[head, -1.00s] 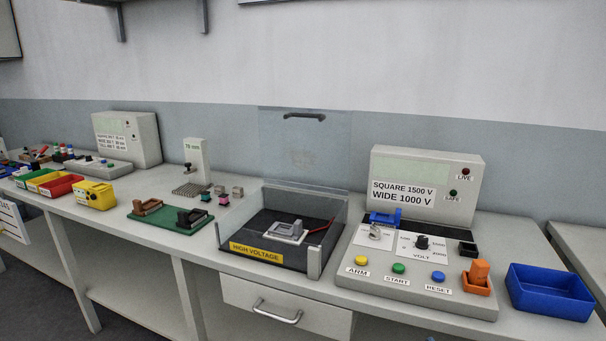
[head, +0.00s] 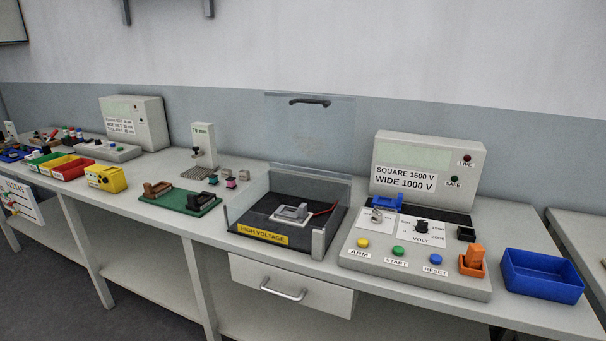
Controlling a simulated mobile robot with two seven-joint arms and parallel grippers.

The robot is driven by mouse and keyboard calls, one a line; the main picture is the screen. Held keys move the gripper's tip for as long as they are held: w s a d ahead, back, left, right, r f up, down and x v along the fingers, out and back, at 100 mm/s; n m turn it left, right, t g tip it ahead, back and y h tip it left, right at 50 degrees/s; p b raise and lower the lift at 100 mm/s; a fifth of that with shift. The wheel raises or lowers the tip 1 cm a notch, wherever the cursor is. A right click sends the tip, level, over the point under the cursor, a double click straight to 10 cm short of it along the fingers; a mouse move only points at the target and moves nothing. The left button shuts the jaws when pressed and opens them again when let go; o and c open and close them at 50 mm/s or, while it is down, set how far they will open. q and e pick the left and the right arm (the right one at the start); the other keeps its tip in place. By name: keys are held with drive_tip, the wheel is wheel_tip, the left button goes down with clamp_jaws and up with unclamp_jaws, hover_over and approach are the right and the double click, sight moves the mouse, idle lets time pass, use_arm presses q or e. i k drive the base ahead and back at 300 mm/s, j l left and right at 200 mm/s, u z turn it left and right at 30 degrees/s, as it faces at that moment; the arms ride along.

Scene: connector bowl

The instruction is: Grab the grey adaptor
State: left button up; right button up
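A grey adaptor-like block (head: 292,212) sits on the dark floor of the high-voltage test box (head: 262,237), with a red lead beside it. The box's clear lid stands raised. Neither of my grippers is in view.
A control panel (head: 400,268) with buttons and a blue piece (head: 387,202) stands right of the box, with a blue bin (head: 541,276) beyond it. A green board (head: 172,199), a yellow box (head: 106,178) and a red bin (head: 68,168) are to the left.

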sight(294, 215)
drive_tip(key=i+j+z, duration=0.1)
drive_tip(key=j, duration=0.2)
drive_tip(key=i+j, duration=0.25)
drive_tip(key=i+j+z, duration=0.15)
drive_tip(key=j, duration=0.25)
drive_tip(key=i+j, duration=0.15)
drive_tip(key=j, duration=0.15)
drive_tip(key=i+j+z, duration=0.15)
drive_tip(key=j, duration=0.2)
